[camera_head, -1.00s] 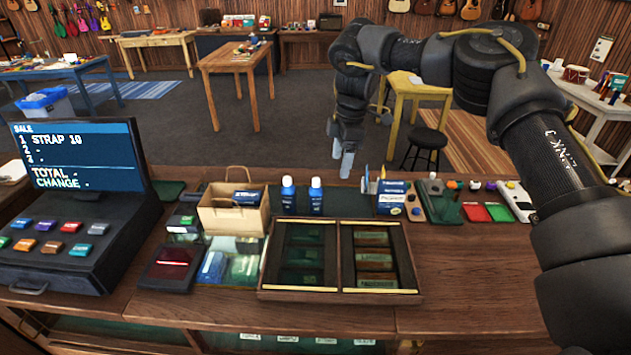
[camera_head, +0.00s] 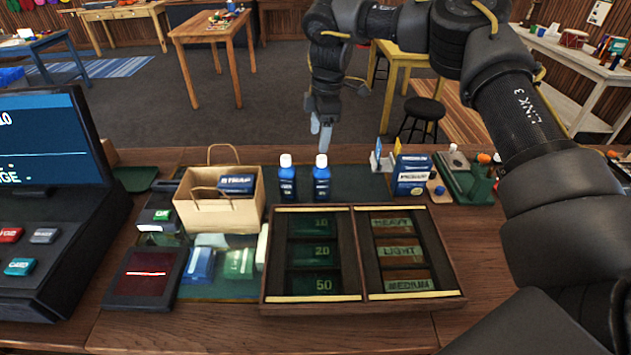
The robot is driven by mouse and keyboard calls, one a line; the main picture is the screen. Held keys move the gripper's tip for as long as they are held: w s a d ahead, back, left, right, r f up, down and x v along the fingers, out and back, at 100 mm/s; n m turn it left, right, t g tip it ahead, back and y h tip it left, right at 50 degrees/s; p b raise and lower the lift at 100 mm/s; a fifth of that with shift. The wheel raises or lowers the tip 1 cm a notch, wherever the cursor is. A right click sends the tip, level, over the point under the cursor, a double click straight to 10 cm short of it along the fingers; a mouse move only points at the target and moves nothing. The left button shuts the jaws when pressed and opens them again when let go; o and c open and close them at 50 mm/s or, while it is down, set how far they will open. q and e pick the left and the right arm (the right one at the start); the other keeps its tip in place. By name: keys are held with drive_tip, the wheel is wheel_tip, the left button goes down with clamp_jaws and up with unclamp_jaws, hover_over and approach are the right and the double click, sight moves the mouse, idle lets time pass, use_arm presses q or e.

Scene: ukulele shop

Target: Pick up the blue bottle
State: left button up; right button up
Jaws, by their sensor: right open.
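Two blue bottles with white caps stand upright side by side on the counter's green mat. The left blue bottle (camera_head: 287,180) is next to the paper bag. The right blue bottle (camera_head: 321,181) stands just to its right, with a small gap. My right gripper (camera_head: 321,134) points down, behind and above the right bottle in the picture. It is open and empty, and its fingertips appear just above that bottle's cap, apart from it as far as I can tell. My left gripper is not in view.
A paper bag (camera_head: 212,212) with a blue box stands left of the bottles. A wooden tray (camera_head: 346,210) with labelled compartments lies in front of them. A register (camera_head: 40,240) fills the left.

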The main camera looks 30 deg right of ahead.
sight(320, 167)
drive_tip(key=f, duration=0.3)
drive_tip(key=s+d+f+p, duration=0.1)
drive_tip(key=shift+f, duration=0.2)
drive_tip(key=shift+w+a+f, duration=0.2)
drive_tip(key=shift+f, duration=0.2)
drive_tip(key=shift+a, duration=0.1)
drive_tip(key=f+p, duration=0.2)
drive_tip(key=f, duration=0.1)
drive_tip(key=f+p, duration=0.1)
drive_tip(key=shift+s+a+f, duration=0.15)
drive_tip(key=shift+s+a, duration=0.05)
drive_tip(key=shift+s, duration=0.05)
drive_tip(key=shift+w+a+f, duration=0.1)
drive_tip(key=shift+f, duration=0.3)
drive_tip(key=shift+c, duration=0.3)
